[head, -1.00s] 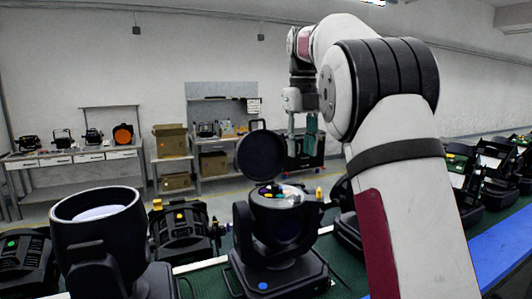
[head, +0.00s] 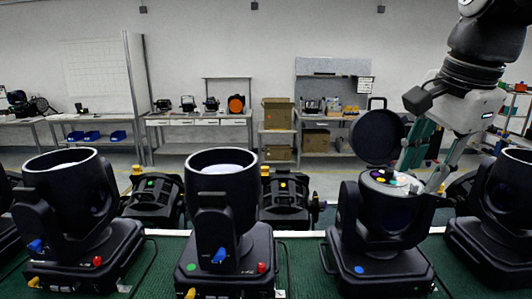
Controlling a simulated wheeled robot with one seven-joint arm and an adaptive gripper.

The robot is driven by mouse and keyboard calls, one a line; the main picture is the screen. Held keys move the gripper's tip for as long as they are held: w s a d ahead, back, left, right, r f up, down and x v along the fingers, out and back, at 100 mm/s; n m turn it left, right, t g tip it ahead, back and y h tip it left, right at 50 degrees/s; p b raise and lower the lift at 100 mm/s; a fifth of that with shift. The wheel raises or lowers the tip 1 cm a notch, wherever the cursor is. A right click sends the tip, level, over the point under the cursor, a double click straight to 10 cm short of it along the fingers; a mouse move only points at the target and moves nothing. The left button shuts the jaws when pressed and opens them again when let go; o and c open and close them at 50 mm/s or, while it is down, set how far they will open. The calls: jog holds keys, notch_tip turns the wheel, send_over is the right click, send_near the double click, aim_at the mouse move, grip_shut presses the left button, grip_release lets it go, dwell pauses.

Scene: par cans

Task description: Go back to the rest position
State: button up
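My gripper (head: 421,178) hangs down from my arm at the right of the head view. Its two fingers, one with teal parts and one pale grey, look spread apart with nothing clearly between them. The fingertips are just behind and right of the top of an opened black par can (head: 385,225). Whether they touch it, I cannot tell. The can's round black lid (head: 377,136) stands raised, and its top face (head: 388,181) shows several coloured spots.
More black par cans stand along the green bench: one at the left (head: 68,210), one in the middle (head: 222,215), one at the far right (head: 505,205). Lower lamps (head: 153,200) sit behind them. Work tables (head: 200,121) and cardboard boxes (head: 277,113) line the back wall.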

jog(key=s+a+f+n+t, duration=0.2)
jog(key=s+a+f+n, duration=0.3)
jog(key=s+f+n, duration=0.5)
jog(key=s+n, duration=0.2)
jog(key=n, duration=0.2)
jog(key=shift+s+f+n, duration=0.3)
jog(key=shift+f+n, duration=0.1)
jog(key=shift+a, duration=0.1)
dwell(1.3)
